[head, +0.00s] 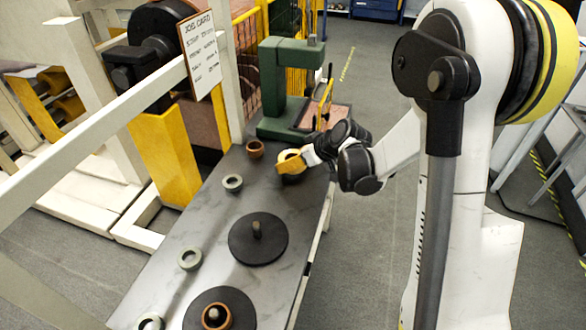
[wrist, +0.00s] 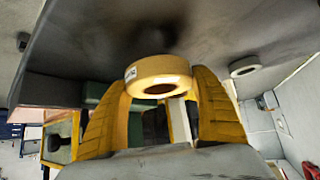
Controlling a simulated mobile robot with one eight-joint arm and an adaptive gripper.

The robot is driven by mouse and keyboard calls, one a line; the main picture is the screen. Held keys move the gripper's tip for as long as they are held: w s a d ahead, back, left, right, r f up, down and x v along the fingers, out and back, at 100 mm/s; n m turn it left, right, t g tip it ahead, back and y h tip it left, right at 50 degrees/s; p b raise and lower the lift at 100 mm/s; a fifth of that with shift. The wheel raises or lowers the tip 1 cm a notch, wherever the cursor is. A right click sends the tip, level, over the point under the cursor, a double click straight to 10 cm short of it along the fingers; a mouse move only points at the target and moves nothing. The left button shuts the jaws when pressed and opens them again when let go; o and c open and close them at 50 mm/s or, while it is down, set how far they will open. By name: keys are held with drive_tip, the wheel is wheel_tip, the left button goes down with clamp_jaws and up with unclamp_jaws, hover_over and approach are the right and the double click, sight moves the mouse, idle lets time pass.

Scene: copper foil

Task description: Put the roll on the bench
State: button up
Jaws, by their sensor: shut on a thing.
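My gripper (head: 289,164) is over the far part of the dark bench (head: 203,216) and shut on a pale cream roll (head: 288,155). In the wrist view the roll (wrist: 158,71) sits between the two yellow fingers (wrist: 160,88), with a small label on its side and its hole showing. The bench surface (wrist: 90,40) fills the top of that view, with a dark shadow by the roll. The roll is close to the bench, but I cannot tell whether it touches.
A copper-coloured ring (head: 255,149) and pale grey rings (head: 233,183) (head: 190,258) stand on the bench. A dark disc with a peg (head: 258,240) and another holding a copper ring (head: 215,315) are nearer. A green press (head: 284,85) stands at the far end.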

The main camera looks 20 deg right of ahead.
drive_tip(key=shift+f+b, duration=0.3)
drive_tip(key=shift+f, duration=0.85)
drive_tip(key=shift+f, duration=0.1)
drive_tip(key=shift+f, duration=0.15)
drive_tip(key=o, duration=1.2)
